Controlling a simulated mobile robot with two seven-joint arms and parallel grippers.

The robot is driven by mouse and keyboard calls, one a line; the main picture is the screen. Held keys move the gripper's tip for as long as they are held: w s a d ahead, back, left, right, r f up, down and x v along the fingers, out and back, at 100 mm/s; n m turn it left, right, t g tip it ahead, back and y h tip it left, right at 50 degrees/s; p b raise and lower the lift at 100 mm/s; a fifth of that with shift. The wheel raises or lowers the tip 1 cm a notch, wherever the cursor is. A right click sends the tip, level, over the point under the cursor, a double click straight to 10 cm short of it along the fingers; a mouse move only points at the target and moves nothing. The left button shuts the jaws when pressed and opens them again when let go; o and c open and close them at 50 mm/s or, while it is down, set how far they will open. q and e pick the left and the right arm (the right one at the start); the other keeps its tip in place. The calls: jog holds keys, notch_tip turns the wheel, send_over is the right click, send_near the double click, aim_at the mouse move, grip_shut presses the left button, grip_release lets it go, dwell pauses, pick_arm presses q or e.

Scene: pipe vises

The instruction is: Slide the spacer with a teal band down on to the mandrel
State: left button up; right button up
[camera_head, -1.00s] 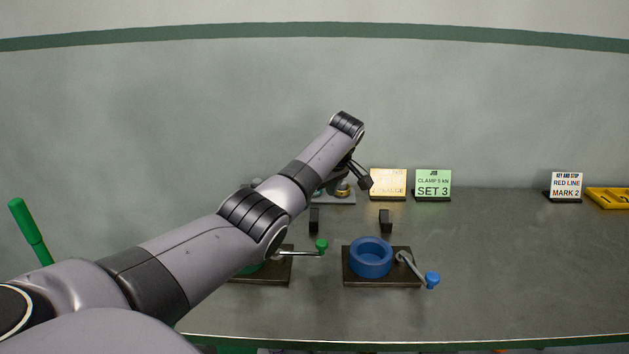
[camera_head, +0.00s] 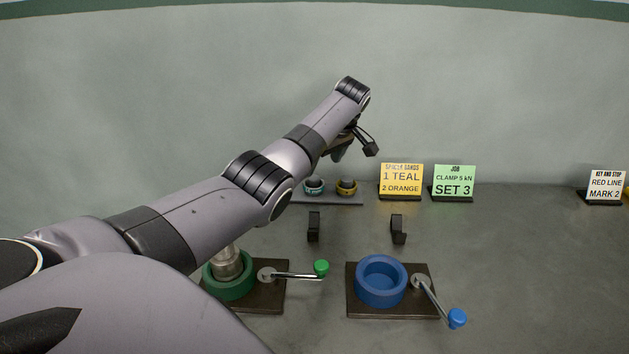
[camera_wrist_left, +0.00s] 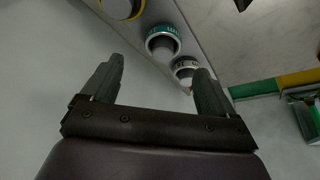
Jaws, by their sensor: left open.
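The spacer with a teal band (camera_head: 314,187) stands on a grey tray on the bench at the back, left of a yellow-banded spacer (camera_head: 346,187). My left gripper (camera_head: 356,151) is open and empty, above and slightly right of these spacers. In the left wrist view the teal-banded spacer (camera_wrist_left: 162,41) shows beyond the gap between the open fingers (camera_wrist_left: 160,66), apart from them. A grey metal post (camera_head: 228,262), which may be the mandrel, stands upright in the green vise ring (camera_head: 230,287); my left arm partly covers it. My right gripper is not in view.
A blue ring vise (camera_head: 381,281) with a blue-knobbed handle is empty at front right. Two small dark blocks (camera_head: 314,226) stand behind the vises. Yellow (camera_head: 401,180), green (camera_head: 453,182) and white signs stand at the back. A pale-banded spacer (camera_wrist_left: 185,68) also shows in the wrist view. The bench's right side is clear.

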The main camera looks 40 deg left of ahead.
aim_at(316, 179)
pick_arm(q)
jog(key=shift+s+d+b+x, duration=0.15)
jog(key=shift+b+x, duration=0.1)
jog(key=shift+x, duration=1.45)
jog(key=shift+s+d+b+x, duration=0.1)
jog(key=shift+b+x, duration=0.15)
jog(key=shift+x, duration=1.45)
jog(key=c, duration=1.1)
